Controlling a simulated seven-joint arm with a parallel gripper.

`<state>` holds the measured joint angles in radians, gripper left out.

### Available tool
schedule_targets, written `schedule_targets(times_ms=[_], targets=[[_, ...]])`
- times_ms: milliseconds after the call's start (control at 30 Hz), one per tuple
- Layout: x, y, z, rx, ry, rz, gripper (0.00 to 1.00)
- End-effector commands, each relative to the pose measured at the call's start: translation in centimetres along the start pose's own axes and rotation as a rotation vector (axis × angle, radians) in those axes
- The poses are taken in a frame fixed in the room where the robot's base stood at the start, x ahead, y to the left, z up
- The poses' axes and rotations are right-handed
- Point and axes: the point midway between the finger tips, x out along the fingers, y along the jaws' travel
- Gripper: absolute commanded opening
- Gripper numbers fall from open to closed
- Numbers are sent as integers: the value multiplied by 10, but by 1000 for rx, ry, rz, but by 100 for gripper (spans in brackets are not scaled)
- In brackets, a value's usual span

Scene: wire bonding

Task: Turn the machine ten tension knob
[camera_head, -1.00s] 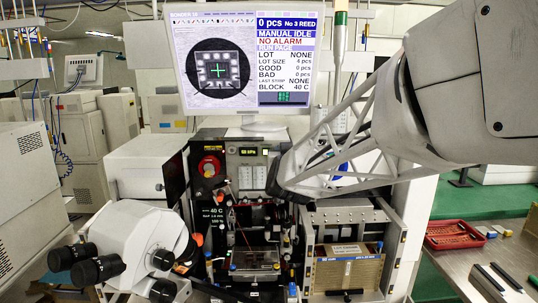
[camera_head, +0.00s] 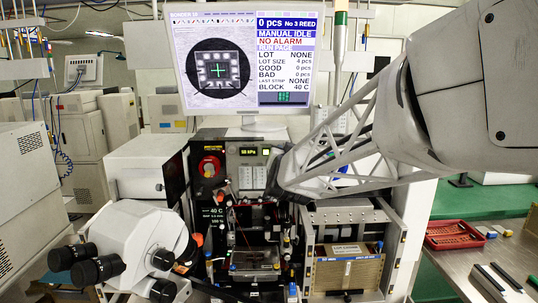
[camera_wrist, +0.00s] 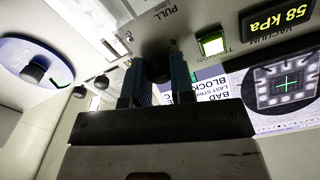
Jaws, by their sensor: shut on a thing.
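The tension knob (camera_wrist: 158,69) is a small dark round knob on the pale machine panel in the wrist view. It sits between the two blue fingertips of my gripper (camera_wrist: 160,78), which is shut on it. The fingers hide part of the knob and its label, so its turn angle cannot be read. In the head view my gripper (camera_head: 273,172) is a dark shape at the upper machine panel, largely covered by my arm; the knob is not visible there.
Beside the knob are a lit green button (camera_wrist: 212,43) and a vacuum readout (camera_wrist: 284,24) showing 58 kPa. A blue round part with a black knob (camera_wrist: 34,69) lies left. The monitor (camera_head: 247,62) stands above the machine, with the white microscope (camera_head: 135,240) at front left.

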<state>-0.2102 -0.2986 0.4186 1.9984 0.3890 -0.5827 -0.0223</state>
Motion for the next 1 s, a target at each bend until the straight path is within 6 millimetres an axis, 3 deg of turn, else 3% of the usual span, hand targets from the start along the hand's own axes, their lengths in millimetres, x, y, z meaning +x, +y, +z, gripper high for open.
schedule_targets(times_ms=[1000], targets=[[0,2,1,960,-1,0,0]])
